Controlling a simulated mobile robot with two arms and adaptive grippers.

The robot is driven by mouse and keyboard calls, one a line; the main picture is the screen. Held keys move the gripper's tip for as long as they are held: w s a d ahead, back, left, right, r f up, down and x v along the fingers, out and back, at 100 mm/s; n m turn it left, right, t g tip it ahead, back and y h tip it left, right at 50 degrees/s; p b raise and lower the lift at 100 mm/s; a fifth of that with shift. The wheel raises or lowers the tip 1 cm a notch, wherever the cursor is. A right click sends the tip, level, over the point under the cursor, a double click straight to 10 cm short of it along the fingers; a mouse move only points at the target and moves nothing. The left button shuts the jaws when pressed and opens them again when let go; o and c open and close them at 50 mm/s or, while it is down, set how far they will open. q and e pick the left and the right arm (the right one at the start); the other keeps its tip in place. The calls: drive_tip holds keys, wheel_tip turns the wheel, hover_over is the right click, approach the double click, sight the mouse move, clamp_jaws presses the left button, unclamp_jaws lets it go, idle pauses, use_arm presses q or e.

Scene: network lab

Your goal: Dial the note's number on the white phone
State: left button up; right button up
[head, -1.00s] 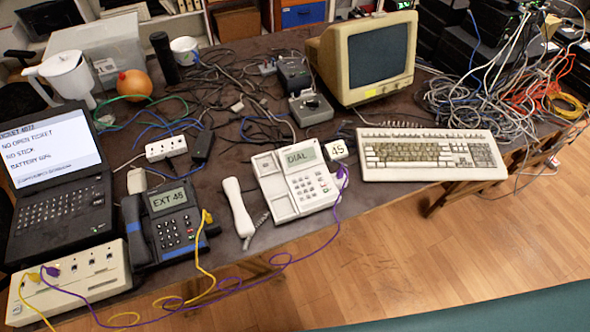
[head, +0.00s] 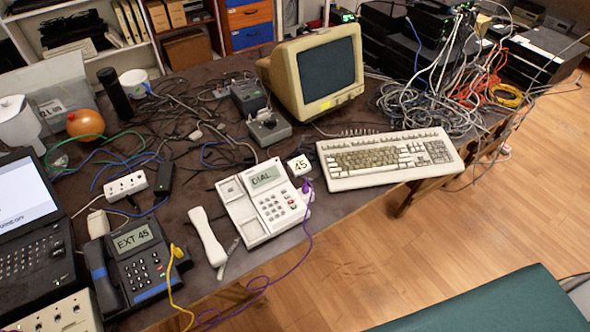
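The white phone (head: 263,203) sits near the table's front edge, with its screen (head: 264,179) reading "DIAL" and its keypad (head: 277,206) facing up. Its white handset (head: 207,236) lies off the cradle on the table to its left. A small white note (head: 300,166) reading "45" stands at the phone's back right corner. A dark phone (head: 133,262) to the left has a screen reading "EXT 45". Neither of my grippers is in view.
A beige keyboard (head: 388,158) lies right of the white phone, with a beige monitor (head: 315,73) behind. A laptop (head: 28,222) stands at the left. Purple (head: 262,285) and yellow (head: 170,276) cables run off the front edge. Tangled cables (head: 420,115) fill the back right.

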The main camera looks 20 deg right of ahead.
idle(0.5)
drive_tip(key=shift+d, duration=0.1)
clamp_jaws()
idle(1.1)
